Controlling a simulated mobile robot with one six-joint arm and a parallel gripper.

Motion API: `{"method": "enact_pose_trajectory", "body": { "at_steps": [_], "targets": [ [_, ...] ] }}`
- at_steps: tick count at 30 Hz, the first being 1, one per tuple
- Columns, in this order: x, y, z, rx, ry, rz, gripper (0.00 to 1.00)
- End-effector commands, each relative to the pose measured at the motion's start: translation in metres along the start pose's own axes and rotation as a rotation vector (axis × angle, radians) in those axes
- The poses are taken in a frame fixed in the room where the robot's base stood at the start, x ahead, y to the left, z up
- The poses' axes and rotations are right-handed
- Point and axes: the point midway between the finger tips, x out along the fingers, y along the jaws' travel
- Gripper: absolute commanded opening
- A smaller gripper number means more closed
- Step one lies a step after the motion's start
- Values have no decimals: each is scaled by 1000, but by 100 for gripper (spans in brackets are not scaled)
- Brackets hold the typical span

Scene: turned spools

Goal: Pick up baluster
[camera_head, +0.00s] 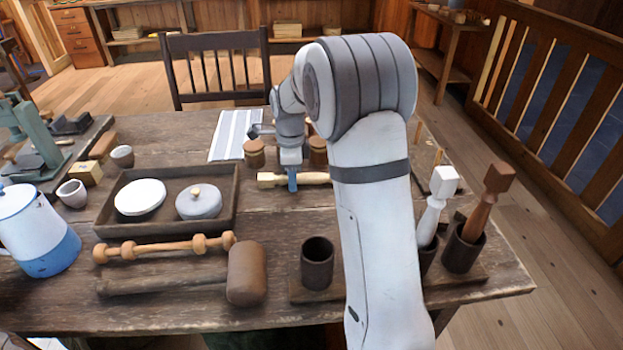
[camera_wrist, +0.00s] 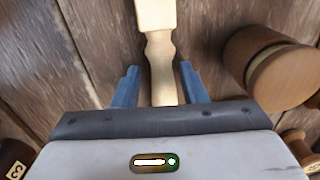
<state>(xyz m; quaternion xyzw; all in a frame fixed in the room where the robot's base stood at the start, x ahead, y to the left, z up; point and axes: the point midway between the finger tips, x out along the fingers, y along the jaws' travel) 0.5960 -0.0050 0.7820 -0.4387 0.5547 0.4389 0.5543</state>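A pale wooden baluster (camera_head: 312,179) lies on its side on the table under my gripper (camera_head: 291,182). In the wrist view the pale baluster (camera_wrist: 157,20) runs from the top edge down between my two blue fingers (camera_wrist: 159,70). The fingers stand apart on either side of its narrower part, with a gap on both sides. My gripper is open and holds nothing. Two other balusters, a white one (camera_head: 437,203) and a dark brown one (camera_head: 484,205), stand upright in dark cups at the right. My arm hides part of the table there.
Round wooden spools (camera_head: 254,154) stand just behind the pale baluster; one large spool (camera_wrist: 268,70) is close to the right finger. An empty dark cup (camera_head: 317,262) stands in front. Bare table lies left of the gripper.

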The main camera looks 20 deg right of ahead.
Motion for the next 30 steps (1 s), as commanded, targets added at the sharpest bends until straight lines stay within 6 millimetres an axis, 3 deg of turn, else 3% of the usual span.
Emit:
{"method": "enact_pose_trajectory", "body": {
  "at_steps": [14, 23, 30],
  "targets": [
    [0, 0, 0, -1, 0, -1, 0],
    [-9, 0, 1, -1, -1, -3, 0],
    [-56, 0, 1, -2, -1, -4, 0]
  ]
}}
